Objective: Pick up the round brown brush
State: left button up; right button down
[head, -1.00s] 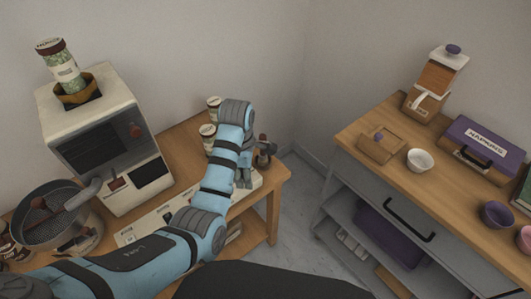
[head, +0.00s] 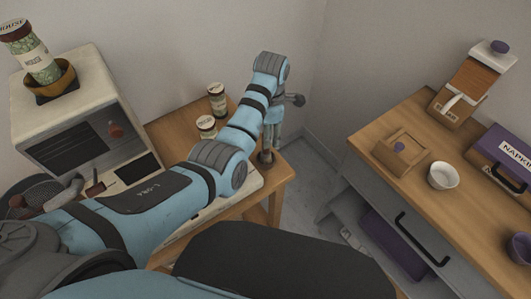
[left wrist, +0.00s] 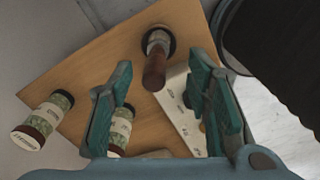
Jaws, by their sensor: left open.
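A round brush-like piece (left wrist: 155,62) with a brown handle, a metal collar and a dark round base stands upright near the corner of the wooden cart top. It also shows in the head view as a small brown shape (head: 265,158) at the cart's right end, partly hidden by my gripper. My left gripper (left wrist: 162,80) is open and empty. In the left wrist view its teal fingers are on either side of the handle, which lies between the fingertips in the picture. In the head view my left gripper (head: 270,140) points down just above the piece. My right gripper is out of view.
Two labelled jars (head: 217,98) (head: 206,127) stand on the cart left of my gripper. A white coffee machine (head: 75,110) bearing a green jar is further left. A pale flat panel (left wrist: 180,110) lies beside the brush. The grey-sided counter (head: 400,190) is at right, across a gap.

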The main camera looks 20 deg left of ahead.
pick_arm(q)
jog(key=shift+f, duration=0.6)
jog(key=f, duration=0.3)
jog(key=a+f+b, duration=0.1)
jog(key=f, duration=0.1)
jog(key=shift+w+f, duration=0.15)
jog(key=shift+w, duration=0.15)
jog(key=shift+f, duration=0.3)
jog(key=shift+s+r, duration=0.15)
jog(key=shift+r, duration=0.05)
jog(key=shift+c, duration=1.3)
grip_shut()
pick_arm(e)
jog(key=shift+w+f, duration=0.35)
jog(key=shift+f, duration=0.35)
